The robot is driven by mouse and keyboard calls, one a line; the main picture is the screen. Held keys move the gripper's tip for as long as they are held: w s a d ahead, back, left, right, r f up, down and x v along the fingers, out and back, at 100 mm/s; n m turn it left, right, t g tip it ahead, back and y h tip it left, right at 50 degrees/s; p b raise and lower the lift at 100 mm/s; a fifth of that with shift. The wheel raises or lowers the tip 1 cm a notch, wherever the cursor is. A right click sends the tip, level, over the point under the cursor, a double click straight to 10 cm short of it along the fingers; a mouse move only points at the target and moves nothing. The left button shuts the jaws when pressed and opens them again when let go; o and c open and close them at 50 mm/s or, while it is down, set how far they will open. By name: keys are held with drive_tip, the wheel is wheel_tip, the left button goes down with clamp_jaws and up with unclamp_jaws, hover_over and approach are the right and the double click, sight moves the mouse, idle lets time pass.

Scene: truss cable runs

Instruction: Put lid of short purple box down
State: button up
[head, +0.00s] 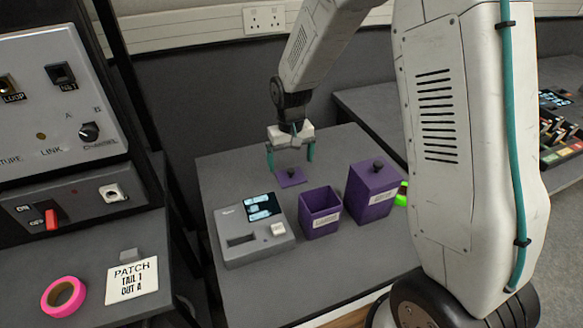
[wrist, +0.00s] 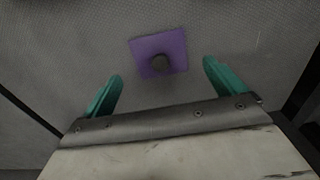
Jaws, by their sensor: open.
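The purple lid (head: 291,177) lies flat on the grey table behind the boxes, with its dark knob facing up. In the wrist view the lid (wrist: 158,54) is beyond the fingertips, between their lines. My gripper (head: 290,158) is open above the lid, and its teal fingers (wrist: 161,72) are apart with nothing between them. The short purple box (head: 320,212) stands open at the top, with a label on its front. The taller purple box (head: 371,190) stands to its right with its own knobbed lid on.
A grey device (head: 253,230) with a small screen stands left of the short box. At left are a pink tape roll (head: 63,297), a patch note (head: 132,279) and a control panel (head: 60,95).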

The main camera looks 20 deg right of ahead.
sight(291, 169)
wheel_tip(291, 169, up, 7)
drive_tip(key=s+d+r, duration=0.2)
drive_tip(key=s+r, duration=1.1)
drive_tip(key=s, duration=0.1)
drive_tip(key=s+d+r+t, duration=0.1)
drive_tip(key=s+r, duration=0.1)
drive_tip(key=s, duration=1.5)
drive_tip(key=shift+s+d+r, duration=0.15)
drive_tip(key=shift+s, duration=0.05)
